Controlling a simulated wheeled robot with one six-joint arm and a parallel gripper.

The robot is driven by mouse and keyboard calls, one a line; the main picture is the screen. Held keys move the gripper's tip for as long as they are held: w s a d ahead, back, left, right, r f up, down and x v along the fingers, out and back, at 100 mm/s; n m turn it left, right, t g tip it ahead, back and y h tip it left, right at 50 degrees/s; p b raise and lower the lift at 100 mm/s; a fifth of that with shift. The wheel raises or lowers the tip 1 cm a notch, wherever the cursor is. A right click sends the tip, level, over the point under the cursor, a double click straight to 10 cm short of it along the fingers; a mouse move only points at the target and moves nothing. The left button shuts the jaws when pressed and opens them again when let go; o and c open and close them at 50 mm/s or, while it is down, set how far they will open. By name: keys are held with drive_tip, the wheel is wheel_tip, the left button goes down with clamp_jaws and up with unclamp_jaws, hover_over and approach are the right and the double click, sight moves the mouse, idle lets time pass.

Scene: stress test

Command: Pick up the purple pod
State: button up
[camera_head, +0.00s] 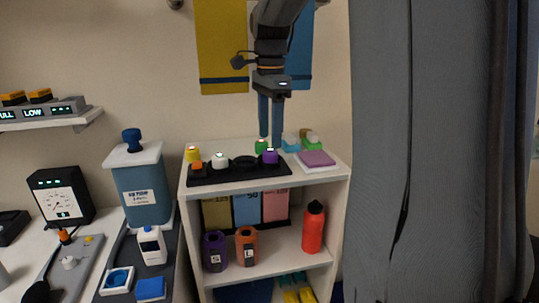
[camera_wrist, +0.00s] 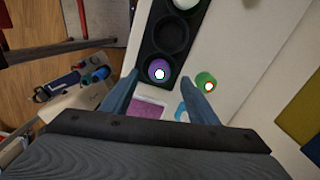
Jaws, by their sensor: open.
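The purple pod (camera_head: 270,156) sits in the right end of a black tray (camera_head: 228,176) on top of the white shelf unit. In the wrist view the purple pod (camera_wrist: 158,70) lies in the end well of the black tray (camera_wrist: 146,38), with a bright spot on its top. My gripper (camera_head: 270,142) is above it, pointing down, its fingers apart. In the wrist view the blue fingers of my gripper (camera_wrist: 157,78) stand on either side of the pod, with nothing held. I cannot tell the exact height of the fingertips.
A green pod (camera_wrist: 205,82) stands close beside the right finger. A white pod (camera_head: 220,160) and an orange pod (camera_head: 197,168) are further left in the tray. A yellow pod (camera_head: 193,153) stands behind. A purple pad (camera_head: 315,159) lies to the right. A grey curtain (camera_head: 415,150) hangs at right.

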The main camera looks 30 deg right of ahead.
sight(270, 150)
wheel_tip(270, 150, down, 4)
drive_tip(key=shift+d+f+p, duration=0.1)
drive_tip(key=shift+p, duration=0.55)
drive_tip(key=shift+c, duration=0.2)
drive_tip(key=c, duration=1.2)
